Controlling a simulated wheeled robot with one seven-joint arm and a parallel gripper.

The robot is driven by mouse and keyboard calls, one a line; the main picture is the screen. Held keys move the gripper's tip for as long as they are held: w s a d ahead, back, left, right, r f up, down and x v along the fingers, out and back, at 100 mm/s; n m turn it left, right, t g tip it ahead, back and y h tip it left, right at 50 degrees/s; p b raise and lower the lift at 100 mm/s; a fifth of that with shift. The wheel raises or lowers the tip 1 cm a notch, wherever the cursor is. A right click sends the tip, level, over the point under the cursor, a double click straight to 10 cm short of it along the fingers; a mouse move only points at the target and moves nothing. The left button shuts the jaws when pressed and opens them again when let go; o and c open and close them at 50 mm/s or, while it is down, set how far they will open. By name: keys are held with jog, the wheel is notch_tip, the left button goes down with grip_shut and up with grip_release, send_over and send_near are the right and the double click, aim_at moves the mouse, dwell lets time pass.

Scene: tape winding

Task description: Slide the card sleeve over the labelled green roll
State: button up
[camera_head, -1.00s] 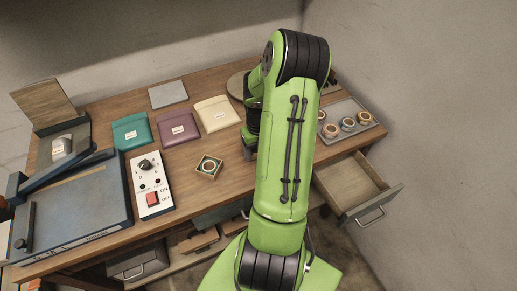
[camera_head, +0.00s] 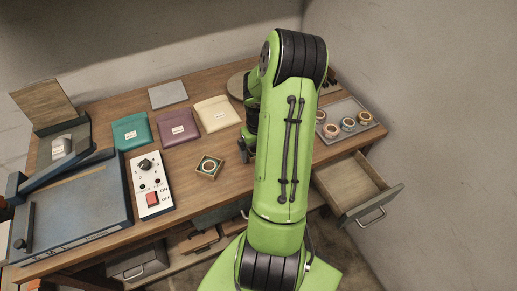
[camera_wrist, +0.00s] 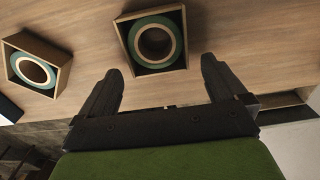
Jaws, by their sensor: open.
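A green roll (camera_wrist: 134,38) with a pale core stands inside a square brown card surround (camera_wrist: 124,60) in the wrist view, just beyond my gripper's fingertips. A second green roll (camera_wrist: 17,62) in a similar surround (camera_wrist: 61,76) lies to its left. In the head view one green roll shows in a small square surround (camera_head: 201,173) on the desk; the other is hidden, probably behind my arm. No label can be made out on either roll, and I cannot tell which surround is the sleeve. My gripper (camera_wrist: 161,80) is open and empty, its fingers apart.
A switch box (camera_head: 146,200) and a blue-grey machine (camera_head: 75,215) stand at the left. Teal, purple and cream pouches (camera_head: 216,114) lie behind. A grey tray (camera_head: 350,106) of several rolls is at the right, above an open drawer (camera_head: 352,188). Desk between pouches and front edge is mostly clear.

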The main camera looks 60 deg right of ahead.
jog(key=shift+r, duration=0.1)
notch_tip(320, 180, up, 16)
jog(key=p, duration=0.2)
jog(key=shift+f, duration=0.2)
dwell(0.4)
